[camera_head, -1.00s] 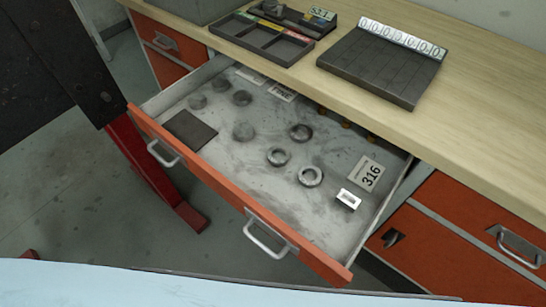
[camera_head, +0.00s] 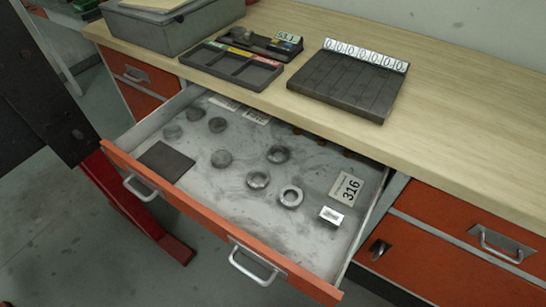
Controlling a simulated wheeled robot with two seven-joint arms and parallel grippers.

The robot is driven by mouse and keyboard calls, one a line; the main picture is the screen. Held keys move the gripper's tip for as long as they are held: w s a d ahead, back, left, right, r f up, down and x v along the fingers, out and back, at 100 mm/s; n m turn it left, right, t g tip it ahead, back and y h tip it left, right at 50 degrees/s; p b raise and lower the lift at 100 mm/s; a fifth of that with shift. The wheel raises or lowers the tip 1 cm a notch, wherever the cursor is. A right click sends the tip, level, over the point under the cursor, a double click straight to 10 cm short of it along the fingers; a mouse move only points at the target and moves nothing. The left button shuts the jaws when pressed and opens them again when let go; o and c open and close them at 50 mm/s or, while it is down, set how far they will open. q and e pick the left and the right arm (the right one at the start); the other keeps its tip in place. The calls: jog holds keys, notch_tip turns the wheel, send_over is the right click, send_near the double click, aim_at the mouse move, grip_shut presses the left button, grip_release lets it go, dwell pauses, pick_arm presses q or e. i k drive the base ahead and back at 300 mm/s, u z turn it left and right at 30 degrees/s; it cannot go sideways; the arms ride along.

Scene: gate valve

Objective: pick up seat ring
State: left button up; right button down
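An open drawer (camera_head: 208,235) with an orange front holds several round metal parts. On its right side lie three rings: a shiny one (camera_head: 291,196), a greyer one (camera_head: 258,180) and a dark one (camera_head: 278,154) farther back. I cannot tell which of them is the seat ring. Darker round discs (camera_head: 221,159) lie in the left part of the drawer. A card reading 316 (camera_head: 347,188) lies at the right, with a small bright metal block (camera_head: 331,215) in front of it. Neither of my grippers is in view.
On the wooden bench stand a slotted dark tray (camera_head: 345,88) with number tags, a compartment tray (camera_head: 230,66), a small device with a display (camera_head: 262,43) and a grey box (camera_head: 165,30). A dark flat pad (camera_head: 165,161) lies in the drawer. Closed orange drawers flank it.

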aim_at(262, 186)
jog(key=z, duration=2.05)
jog(key=k, duration=0.9)
jog(key=u, duration=1)
